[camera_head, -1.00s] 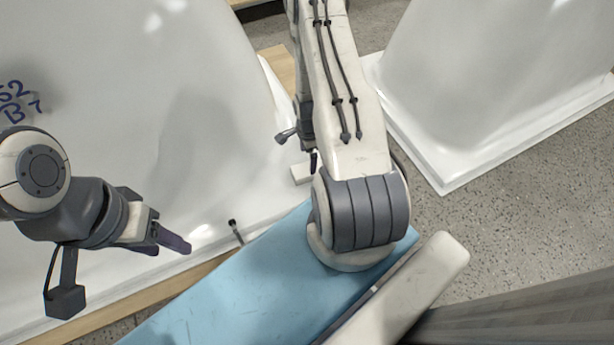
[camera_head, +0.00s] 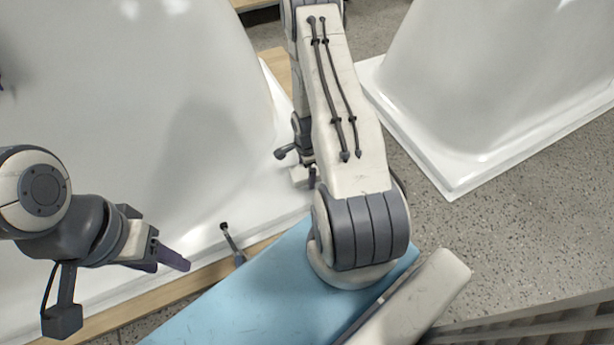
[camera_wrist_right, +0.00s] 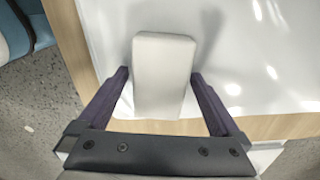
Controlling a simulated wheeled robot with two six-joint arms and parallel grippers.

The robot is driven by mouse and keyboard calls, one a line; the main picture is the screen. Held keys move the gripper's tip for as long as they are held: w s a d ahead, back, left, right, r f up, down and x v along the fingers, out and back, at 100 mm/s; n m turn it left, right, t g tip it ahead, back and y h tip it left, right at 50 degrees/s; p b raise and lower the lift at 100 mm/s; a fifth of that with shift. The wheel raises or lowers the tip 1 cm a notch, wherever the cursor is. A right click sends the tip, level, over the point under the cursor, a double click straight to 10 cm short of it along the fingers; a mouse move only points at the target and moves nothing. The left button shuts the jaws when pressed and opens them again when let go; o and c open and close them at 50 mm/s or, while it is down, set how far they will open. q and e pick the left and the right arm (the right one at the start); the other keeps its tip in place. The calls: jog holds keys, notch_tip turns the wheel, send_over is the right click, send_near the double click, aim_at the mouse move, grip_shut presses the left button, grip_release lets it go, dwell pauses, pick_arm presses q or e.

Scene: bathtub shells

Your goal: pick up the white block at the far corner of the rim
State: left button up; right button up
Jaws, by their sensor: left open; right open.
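The white block (camera_wrist_right: 163,70) stands on the white rim in the right wrist view, between the two purple fingers of my right gripper (camera_wrist_right: 160,76). The fingers are open, with a gap on each side of the block. In the head view only part of the block (camera_head: 299,176) shows, beside my right gripper (camera_head: 311,176), which is largely hidden by my right arm. My left gripper (camera_head: 170,262) is open and empty over the near edge of the left shell, away from the block.
The large white left shell (camera_head: 120,110) lies on a wooden support (camera_head: 212,272). A dark-headed tool (camera_head: 229,238) lies by its near edge. A second white shell (camera_head: 480,90) stands at the right, with speckled floor (camera_head: 510,230) between.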

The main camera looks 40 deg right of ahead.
jog(key=shift+c, duration=0.3)
jog(key=c, duration=1.2)
jog(key=shift+r, duration=0.1)
